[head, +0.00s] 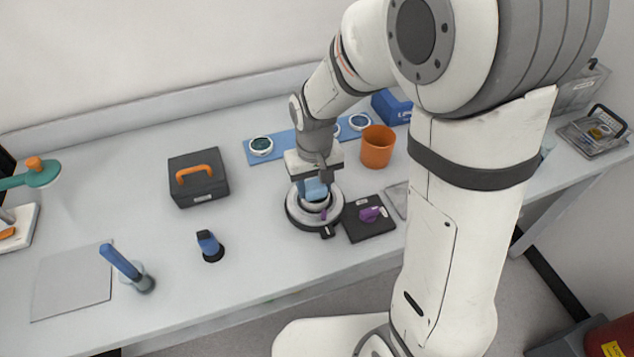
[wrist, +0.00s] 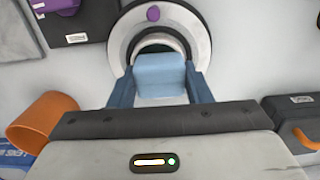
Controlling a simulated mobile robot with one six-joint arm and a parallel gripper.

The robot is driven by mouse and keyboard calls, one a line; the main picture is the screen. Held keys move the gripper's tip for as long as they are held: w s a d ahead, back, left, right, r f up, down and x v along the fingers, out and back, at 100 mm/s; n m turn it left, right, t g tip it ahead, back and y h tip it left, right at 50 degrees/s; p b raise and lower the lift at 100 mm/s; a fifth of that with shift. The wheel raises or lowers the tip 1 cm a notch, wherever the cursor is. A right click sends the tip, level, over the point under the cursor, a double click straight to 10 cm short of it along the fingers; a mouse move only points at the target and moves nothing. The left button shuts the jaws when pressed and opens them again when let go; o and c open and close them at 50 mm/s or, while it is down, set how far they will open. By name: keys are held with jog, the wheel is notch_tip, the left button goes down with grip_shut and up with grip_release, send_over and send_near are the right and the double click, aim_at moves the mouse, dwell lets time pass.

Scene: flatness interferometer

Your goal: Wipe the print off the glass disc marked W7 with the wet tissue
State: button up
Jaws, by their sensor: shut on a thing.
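My gripper (head: 314,190) is shut on a light blue folded tissue (wrist: 161,72), which sits between its two blue fingers in the wrist view. It is over a round grey-white holder with a dark rim (head: 293,211), and this holder also shows in the wrist view (wrist: 196,28). The tissue and fingers cover much of the holder's middle, so any glass disc or print there is hidden. I cannot tell whether the tissue touches it. White-rimmed discs (head: 261,146) lie on a blue mat (head: 284,139) behind; no W7 mark is readable.
A dark block with a purple piece (head: 371,214) sits right of the holder. An orange cup (head: 377,147) stands behind it. A dark case with an orange handle (head: 198,183) and a blue-topped item (head: 209,245) stand left. The front-left bench is partly clear.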

jog(key=shift+s+a, duration=0.2)
jog(key=shift+a, duration=0.45)
jog(key=shift+w+d+f, duration=0.1)
jog(key=shift+w+d, duration=0.1)
jog(key=shift+d, duration=0.6)
notch_tip(320, 180, up, 8)
jog(key=p, duration=0.5)
jog(key=shift+p, duration=0.4)
